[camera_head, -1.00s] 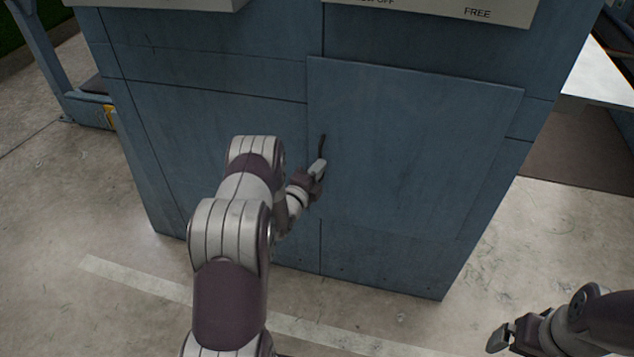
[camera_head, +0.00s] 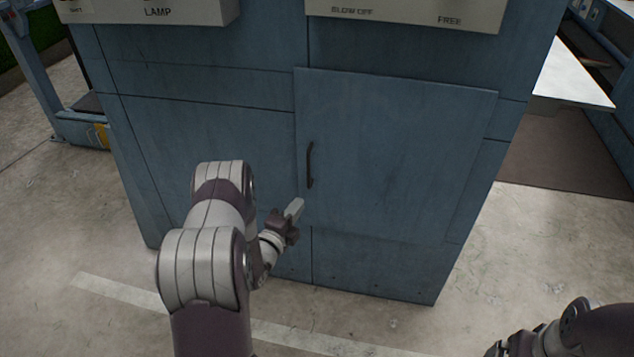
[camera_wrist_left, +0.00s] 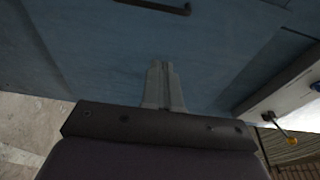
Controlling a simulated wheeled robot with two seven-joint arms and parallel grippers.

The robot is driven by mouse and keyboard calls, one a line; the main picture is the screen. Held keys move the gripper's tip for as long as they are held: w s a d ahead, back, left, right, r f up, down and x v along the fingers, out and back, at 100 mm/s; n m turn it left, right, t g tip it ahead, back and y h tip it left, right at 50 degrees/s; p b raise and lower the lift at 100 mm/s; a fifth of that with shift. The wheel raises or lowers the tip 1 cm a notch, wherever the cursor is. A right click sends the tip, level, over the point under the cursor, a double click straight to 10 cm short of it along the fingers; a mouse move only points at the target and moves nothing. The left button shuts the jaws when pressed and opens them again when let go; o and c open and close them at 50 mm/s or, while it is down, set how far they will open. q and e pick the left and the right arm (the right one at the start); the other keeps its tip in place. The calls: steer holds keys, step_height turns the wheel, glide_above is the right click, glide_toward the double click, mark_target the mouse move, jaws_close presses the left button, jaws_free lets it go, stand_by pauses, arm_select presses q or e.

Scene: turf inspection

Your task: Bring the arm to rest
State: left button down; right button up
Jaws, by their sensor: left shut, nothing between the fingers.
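My left gripper (camera_head: 295,209) is in front of the blue cabinet (camera_head: 200,130), low and to the left of the dark door handle (camera_head: 310,165). It is apart from the handle. In the left wrist view its two fingers (camera_wrist_left: 164,66) are together with nothing between them. The handle also shows at the top of that view (camera_wrist_left: 155,6). The cabinet door (camera_head: 400,150) looks closed. My right gripper (camera_head: 497,349) is partly cut off at the bottom right of the head view, and its fingers are not clear.
Labelled panels (camera_head: 405,14) run along the cabinet's upper front. A white tabletop (camera_head: 570,75) stands to the right and a blue frame (camera_head: 85,128) to the left. The concrete floor (camera_head: 90,230) has a pale stripe and is open in front of the cabinet.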

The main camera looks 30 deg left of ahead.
arm_select(q)
steer(key=s+f+n+g+y, duration=0.1)
steer(key=s+f+n+g, duration=0.8)
steer(key=f+n+g, duration=0.25)
steer(key=s+d+r+n+g, duration=0.65)
steer(key=s+d+r, duration=0.25)
steer(key=s+r, duration=0.2)
steer(key=s+d+r+t+h, duration=0.1)
steer(key=s+d+r+t, duration=0.1)
steer(key=d+r, duration=0.65)
step_height(320, 180, up, 16)
steer(key=a+p, duration=0.2)
steer(key=p, duration=1.3)
steer(key=shift+p, duration=0.3)
